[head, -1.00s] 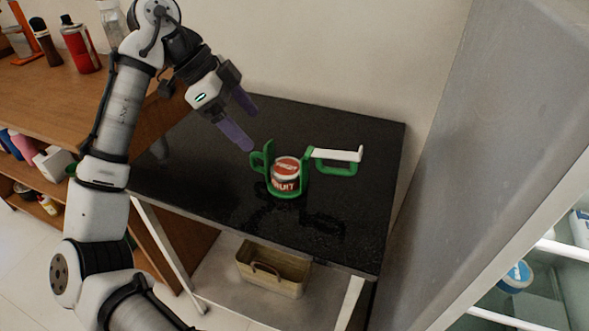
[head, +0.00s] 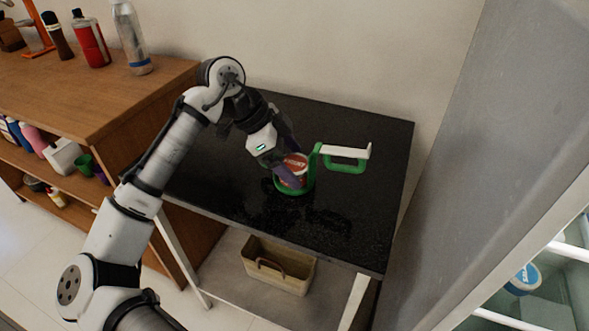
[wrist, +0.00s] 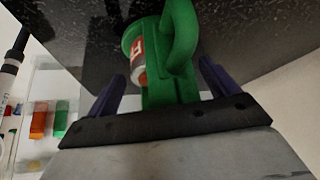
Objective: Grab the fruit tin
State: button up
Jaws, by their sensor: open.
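The fruit tin (head: 297,163), red and white, stands upright inside a green holder (head: 315,170) on the black table. The holder has a white-topped handle on its right. My gripper (head: 287,167) is open at the tin and holder from the left, its purple fingers partly hiding both in the head view. In the wrist view my open gripper (wrist: 160,88) has one finger on each side of the green holder (wrist: 180,50). A strip of the tin (wrist: 138,58) shows behind the holder's green loop. I cannot tell whether the fingers touch anything.
The black table (head: 240,205) is otherwise clear. A wooden shelf (head: 110,95) with bottles stands at the left. A wall is behind, and a grey panel (head: 490,150) stands close to the right. A beige basket (head: 277,268) sits under the table.

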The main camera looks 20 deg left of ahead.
jog(key=shift+c, duration=0.4)
jog(key=c, duration=1.1)
jog(key=shift+r, duration=0.1)
jog(key=shift+c, duration=0.2)
